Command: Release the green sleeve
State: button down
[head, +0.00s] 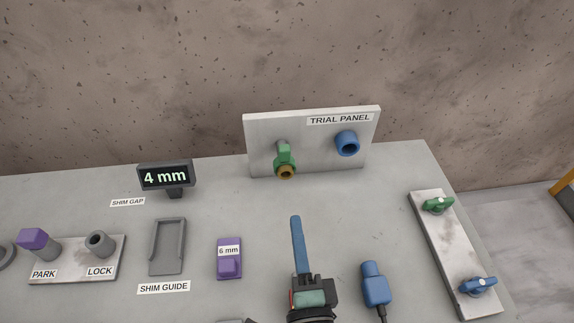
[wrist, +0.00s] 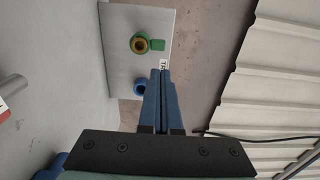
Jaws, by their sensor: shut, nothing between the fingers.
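The green sleeve (head: 284,155) is on the left part of the trial panel (head: 262,130), with a brass-coloured ring at its front end and a green tab on its upper side. In the wrist view the green sleeve (wrist: 133,43) faces me as a ring with the tab pointing right. My gripper (head: 296,218) is in front of the panel, its blue fingers shut and empty, apart from the sleeve. In the wrist view my gripper's fingertips (wrist: 160,71) are together, with nothing between them.
A blue socket (head: 347,143) sits on the panel right of the sleeve. A blue cabled plug (head: 375,284) lies right of my gripper. A plate at right carries a green knob (head: 438,205) and a blue knob (head: 477,287). A purple 6 mm block (head: 229,265) stands left.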

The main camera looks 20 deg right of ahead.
aim_at(285, 154)
jog(key=p+x, duration=0.1)
jog(key=x, duration=1.2)
jog(key=shift+w+d, duration=0.15)
jog(key=shift+w, duration=0.3)
jog(key=shift+b+x, duration=0.85)
jog(key=shift+x, duration=0.5)
jog(key=shift+r, duration=0.1)
